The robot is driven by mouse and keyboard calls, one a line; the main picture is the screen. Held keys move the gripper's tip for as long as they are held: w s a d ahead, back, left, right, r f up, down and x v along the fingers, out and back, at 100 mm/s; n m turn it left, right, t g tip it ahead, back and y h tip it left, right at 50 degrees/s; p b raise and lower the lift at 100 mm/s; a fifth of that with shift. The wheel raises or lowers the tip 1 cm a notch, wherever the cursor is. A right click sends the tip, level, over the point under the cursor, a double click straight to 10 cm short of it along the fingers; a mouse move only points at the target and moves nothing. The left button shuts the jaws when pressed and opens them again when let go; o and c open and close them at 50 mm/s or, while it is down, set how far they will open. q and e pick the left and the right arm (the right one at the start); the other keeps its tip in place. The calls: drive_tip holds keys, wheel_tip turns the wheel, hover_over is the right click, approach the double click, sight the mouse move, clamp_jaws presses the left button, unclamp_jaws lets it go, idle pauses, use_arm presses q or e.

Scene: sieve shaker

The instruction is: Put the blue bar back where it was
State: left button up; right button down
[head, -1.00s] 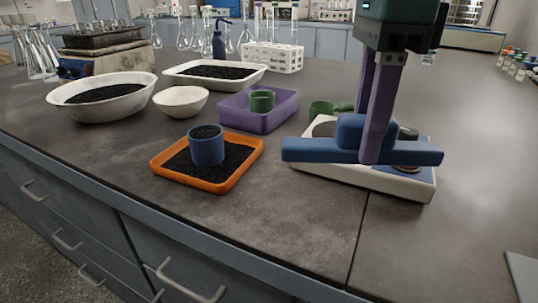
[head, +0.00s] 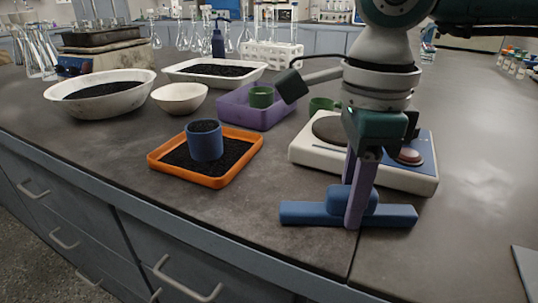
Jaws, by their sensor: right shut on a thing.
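The blue bar (head: 300,213) is a long flat bar with a raised block in its middle, at the front of the bench. My right gripper (head: 362,205) points down and is shut on that raised block, with the purple fingers around it. The bar is level and lies in front of the white shaker base (head: 310,157). I cannot tell whether the bar touches the bench top. The base shows a round grey plate (head: 328,127) on its left and a reddish knob (head: 410,156) on its right; my gripper hides part of it. My left gripper is not in view.
Left of the base, an orange tray (head: 219,183) holds dark grains and a blue cup (head: 205,146). A purple tray (head: 246,116) holds a green cup (head: 261,97). Another green cup (head: 320,104) stands behind the base. White bowls stand farther left. The bench right of the base is clear.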

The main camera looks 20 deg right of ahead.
drive_tip(key=c, duration=0.6)
unclamp_jaws()
drive_tip(key=shift+f, duration=0.1)
drive_tip(key=shift+r+p, duration=0.3)
drive_tip(key=shift+r, duration=0.15)
wheel_tip(320, 180, up, 12)
drive_tip(key=p, duration=0.1)
drive_tip(key=shift+f, duration=0.25)
